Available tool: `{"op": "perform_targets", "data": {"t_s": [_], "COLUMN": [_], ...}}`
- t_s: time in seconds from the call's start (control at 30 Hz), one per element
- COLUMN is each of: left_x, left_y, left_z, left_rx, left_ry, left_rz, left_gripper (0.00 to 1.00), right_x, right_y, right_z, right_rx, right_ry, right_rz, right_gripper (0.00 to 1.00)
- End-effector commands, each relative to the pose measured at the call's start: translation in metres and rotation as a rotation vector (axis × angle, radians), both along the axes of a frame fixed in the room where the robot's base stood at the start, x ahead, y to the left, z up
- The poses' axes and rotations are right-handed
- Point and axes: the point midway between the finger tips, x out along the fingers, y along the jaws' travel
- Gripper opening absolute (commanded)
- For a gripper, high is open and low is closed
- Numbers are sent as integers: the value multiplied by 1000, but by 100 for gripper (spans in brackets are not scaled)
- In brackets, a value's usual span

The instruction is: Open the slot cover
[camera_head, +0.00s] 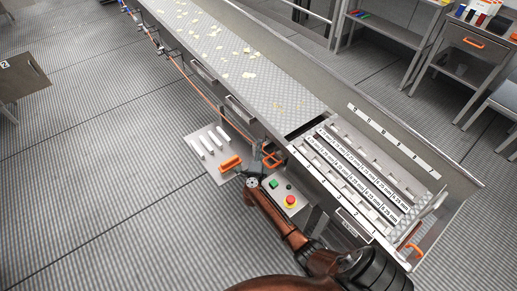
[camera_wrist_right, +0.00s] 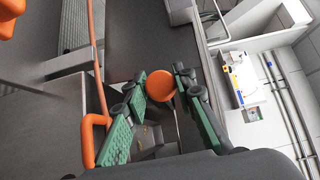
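In the head view my right arm reaches in from the bottom. Its dark gripper (camera_head: 250,173) is beside the near wall of the conveyor, close to an orange handle (camera_head: 270,158). In the right wrist view the green-padded fingers (camera_wrist_right: 160,88) stand apart, with a round orange knob or handle end (camera_wrist_right: 160,86) between their tips. Whether the pads touch it cannot be told. Another orange handle (camera_wrist_right: 89,138) is left of the fingers. I cannot make out which panel is the slot cover. My left gripper is out of view.
A side panel carries a thick orange handle (camera_head: 230,163) and white bars (camera_head: 208,141). Close to my arm is a control box with a red button (camera_head: 290,201). The conveyor (camera_head: 230,60) runs up-left, and a labelled slot rack (camera_head: 360,170) stands right.

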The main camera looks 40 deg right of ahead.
Motion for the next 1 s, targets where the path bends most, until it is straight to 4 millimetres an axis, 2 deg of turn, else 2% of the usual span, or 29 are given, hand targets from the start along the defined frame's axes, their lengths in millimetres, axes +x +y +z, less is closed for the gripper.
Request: {"op": "perform_targets", "data": {"t_s": [0.2,0.57,0.67,1.0], "left_x": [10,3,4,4], "left_y": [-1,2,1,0], "left_z": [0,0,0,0], "left_rx": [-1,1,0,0], "left_ry": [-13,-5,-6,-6], "left_rz": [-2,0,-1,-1], "left_gripper": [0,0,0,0], "right_x": [0,-4,-13,-62], "right_y": [0,5,14,63], "right_z": [0,-1,-1,-2], "right_rx": [-1,0,1,2], "right_ry": [1,1,1,2], "right_rz": [0,1,1,1], "right_gripper": [40,40,40,40]}}
